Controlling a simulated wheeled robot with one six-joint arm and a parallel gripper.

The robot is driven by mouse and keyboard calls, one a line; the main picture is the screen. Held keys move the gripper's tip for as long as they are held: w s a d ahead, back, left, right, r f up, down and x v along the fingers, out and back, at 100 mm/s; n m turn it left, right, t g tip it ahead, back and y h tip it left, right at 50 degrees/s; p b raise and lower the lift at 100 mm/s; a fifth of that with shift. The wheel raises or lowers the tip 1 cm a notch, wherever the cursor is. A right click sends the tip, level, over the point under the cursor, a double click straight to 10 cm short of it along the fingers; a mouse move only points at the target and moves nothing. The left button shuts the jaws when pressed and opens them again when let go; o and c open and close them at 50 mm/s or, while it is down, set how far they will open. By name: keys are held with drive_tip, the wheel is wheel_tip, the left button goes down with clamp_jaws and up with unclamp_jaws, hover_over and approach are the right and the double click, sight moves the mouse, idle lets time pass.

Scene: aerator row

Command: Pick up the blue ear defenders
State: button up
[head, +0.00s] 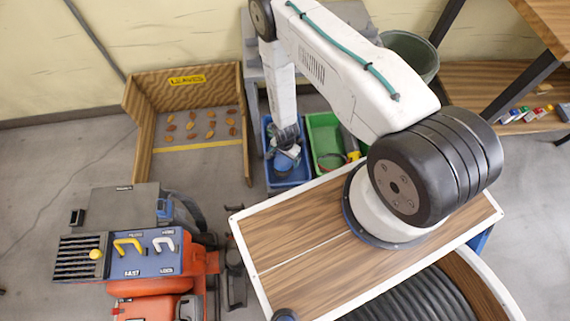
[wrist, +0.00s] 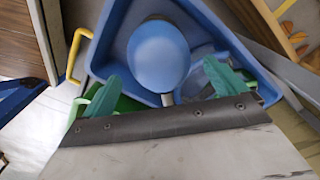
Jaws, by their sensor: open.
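The blue ear defenders (wrist: 160,55) lie in a blue bin (wrist: 112,48); in the wrist view one rounded blue cup faces me, and a second greyish-blue part shows to its right. In the head view the ear defenders (head: 284,163) are partly hidden by my arm's end, inside the blue bin (head: 300,182). My gripper (wrist: 162,84) is open, its two teal fingers spread either side of the lower part of the round cup. In the head view my gripper (head: 288,138) is over the bin's far half. I cannot tell whether the fingers touch the ear defenders.
A green bin (head: 322,122) with several items stands right beside the blue bin. A wooden bay (head: 187,83) with scattered leaves is to the left. An orange machine (head: 160,285) with handles stands lower left. A wooden shelf (head: 470,100) is at right.

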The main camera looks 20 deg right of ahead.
wheel_tip(320, 180, down, 6)
drive_tip(key=shift+f, duration=0.1)
drive_tip(key=c, duration=1.3)
drive_tip(key=shift+r, duration=5.1)
